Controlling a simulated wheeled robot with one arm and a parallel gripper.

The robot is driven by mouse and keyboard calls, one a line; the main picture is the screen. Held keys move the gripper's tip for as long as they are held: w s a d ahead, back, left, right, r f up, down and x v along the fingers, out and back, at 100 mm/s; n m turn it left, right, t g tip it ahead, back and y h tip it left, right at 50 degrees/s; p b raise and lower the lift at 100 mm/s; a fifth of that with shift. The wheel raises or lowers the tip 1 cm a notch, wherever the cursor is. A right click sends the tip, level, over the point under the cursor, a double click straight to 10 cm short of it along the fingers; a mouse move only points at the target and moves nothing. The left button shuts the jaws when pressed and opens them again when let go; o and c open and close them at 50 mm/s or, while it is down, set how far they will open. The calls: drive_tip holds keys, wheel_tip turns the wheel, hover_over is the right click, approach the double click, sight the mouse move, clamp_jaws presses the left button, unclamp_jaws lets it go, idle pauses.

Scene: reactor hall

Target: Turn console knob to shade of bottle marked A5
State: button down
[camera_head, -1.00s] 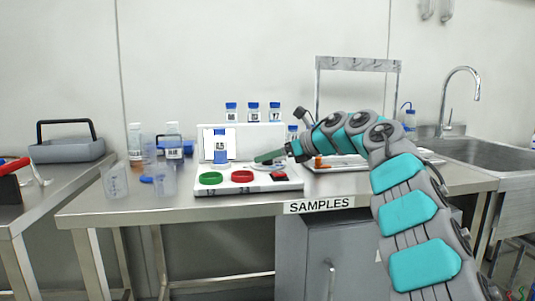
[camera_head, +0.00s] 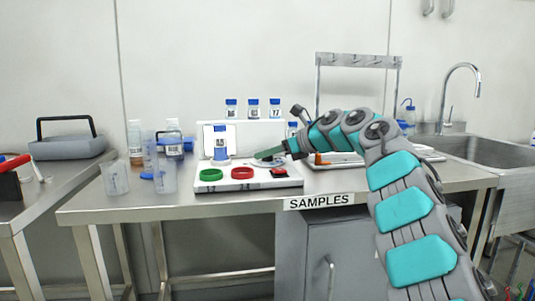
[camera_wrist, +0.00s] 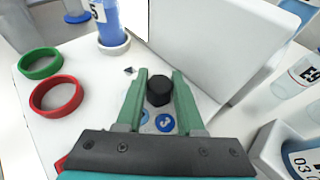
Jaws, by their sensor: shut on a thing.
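The black console knob (camera_wrist: 159,90) is between the two green fingers of my gripper (camera_wrist: 161,88) in the wrist view. My gripper is shut on it. Blue round marks, one reading 3 (camera_wrist: 165,123), lie on the white console (camera_wrist: 95,125) near the knob. A blue bottle (camera_wrist: 111,24) stands in a pale ring on the console; its partly cut label shows a 5. In the head view my gripper (camera_head: 268,154) is over the right part of the console, and the knob cannot be made out there. The blue bottle (camera_head: 220,150) stands at the console's left.
A green ring (camera_head: 211,174) and a red ring (camera_head: 242,172) sit on the console's front. Several blue-capped bottles (camera_head: 253,108) stand along its back. Clear beakers (camera_head: 164,178) stand to the left. A tray (camera_head: 345,160) and a rack (camera_head: 358,62) are right.

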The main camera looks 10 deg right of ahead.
drive_tip(key=shift+m+t+h+b, duration=0.7)
drive_tip(key=shift+m+b, duration=0.1)
drive_tip(key=shift+b, duration=0.1)
drive_tip(key=shift+a+r+m+t+h+b, duration=0.1)
drive_tip(key=shift+m+t+h+b, duration=0.2)
drive_tip(key=shift+m+t+h, duration=0.7)
drive_tip(key=m+h+p, duration=0.1)
drive_tip(key=m+h, duration=0.1)
drive_tip(key=h, duration=0.1)
drive_tip(key=shift+r+m+t+p, duration=0.15)
drive_tip(key=shift+m+t+p, duration=0.15)
drive_tip(key=shift+m, duration=0.1)
drive_tip(key=shift+m+h+p, duration=1.05)
drive_tip(key=shift+m+h, duration=0.95)
drive_tip(key=shift+h, duration=0.3)
drive_tip(key=shift+d+f+m+h, duration=0.25)
drive_tip(key=shift+m+h, duration=0.25)
drive_tip(key=shift+h, duration=0.2)
drive_tip(key=shift+a+m+g+h, duration=0.1)
drive_tip(key=shift+m+g+h, duration=1)
drive_tip(key=shift+m+h, duration=1.2)
drive_tip(key=shift+m+g+h, duration=1.1)
drive_tip(key=shift+m+h, duration=0.2)
drive_tip(key=shift+m, duration=0.1)
drive_tip(key=shift+m+g+h, duration=0.6)
drive_tip(key=shift+m+g, duration=0.2)
